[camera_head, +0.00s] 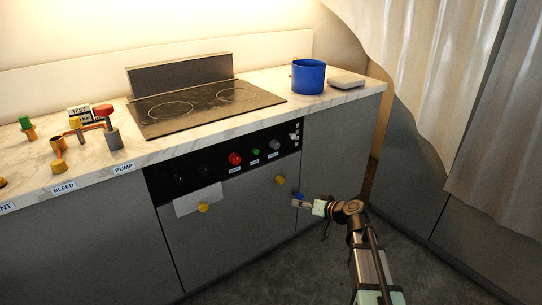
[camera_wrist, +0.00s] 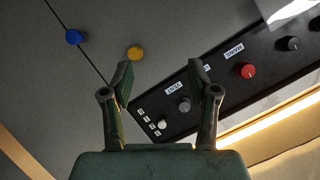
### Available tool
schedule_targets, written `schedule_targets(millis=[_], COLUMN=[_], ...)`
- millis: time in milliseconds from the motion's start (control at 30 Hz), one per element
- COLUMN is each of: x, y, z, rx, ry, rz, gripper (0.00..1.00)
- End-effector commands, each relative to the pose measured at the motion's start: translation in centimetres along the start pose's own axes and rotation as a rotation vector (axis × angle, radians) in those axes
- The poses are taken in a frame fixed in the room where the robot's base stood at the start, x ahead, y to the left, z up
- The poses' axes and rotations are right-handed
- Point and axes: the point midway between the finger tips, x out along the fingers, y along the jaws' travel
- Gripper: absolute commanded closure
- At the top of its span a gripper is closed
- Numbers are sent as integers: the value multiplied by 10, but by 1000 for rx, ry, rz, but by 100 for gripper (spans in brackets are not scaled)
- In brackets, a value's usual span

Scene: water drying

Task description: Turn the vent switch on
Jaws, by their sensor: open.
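The black control panel (camera_head: 215,163) sits on the cabinet front below the cooktop. A grey knob (camera_head: 274,144) is near its right end. In the wrist view that grey knob (camera_wrist: 184,104) stands beside a small white label that seems to read VENT (camera_wrist: 174,88). My gripper (camera_head: 300,203) is low in front of the cabinet, to the right of and below the knob. In the wrist view my gripper (camera_wrist: 161,68) is open and empty, with the grey knob visible between its fingers and apart from them. The knob's exact setting is too small to tell.
A red knob (camera_head: 235,158) and a green knob (camera_head: 255,152) are left of the grey one. A yellow knob (camera_head: 281,180) and a blue knob (camera_head: 298,196) are on the doors below. A blue pot (camera_head: 309,77) stands on the counter. Curtains (camera_head: 425,80) hang at right.

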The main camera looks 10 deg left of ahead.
Motion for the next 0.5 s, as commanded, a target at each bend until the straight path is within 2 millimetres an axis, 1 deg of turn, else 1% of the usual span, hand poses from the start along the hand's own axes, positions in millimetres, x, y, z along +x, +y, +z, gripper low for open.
schedule_targets(millis=[33, 67, 100, 200, 333, 500], x=[2, -1, -5, -13, -20, -20], y=[-8, -14, -22, -32, -31, -29], z=[-35, -55, -78, -118, -135, -139], rx=[-50, -79, -115, -186, -261, -350], ry=[88, 141, 205, 335, 428, 450], rz=[-31, -47, -62, -76, -55, -20], gripper=[40, 40, 40, 40, 40, 40])
